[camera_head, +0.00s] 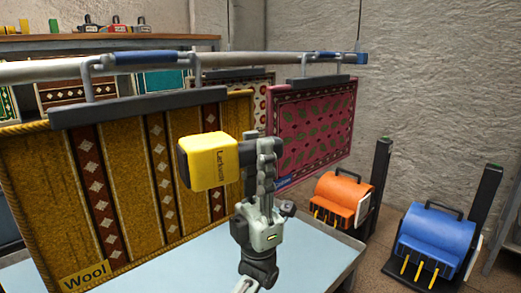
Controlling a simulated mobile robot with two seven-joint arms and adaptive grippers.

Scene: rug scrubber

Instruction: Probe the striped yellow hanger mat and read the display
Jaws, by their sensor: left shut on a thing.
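The striped yellow mat (135,170) hangs from a dark hanger bar on the rail at the left, with brown diamond-patterned stripes and a "Wool" label at its lower left. My left gripper (251,160) is shut on a yellow handheld probe (208,161) with a dark end at its left. The probe is in front of the mat's right part and covers some of it. I cannot tell whether it touches the mat. No display face shows. My right gripper is not in view.
A pink patterned mat (311,128) hangs to the right on the metal rail (230,62), with other mats behind. A pale blue table surface (190,265) lies below. Orange (342,198) and blue (433,240) scrubber machines stand at the right. A shelf (60,46) with small tools is behind.

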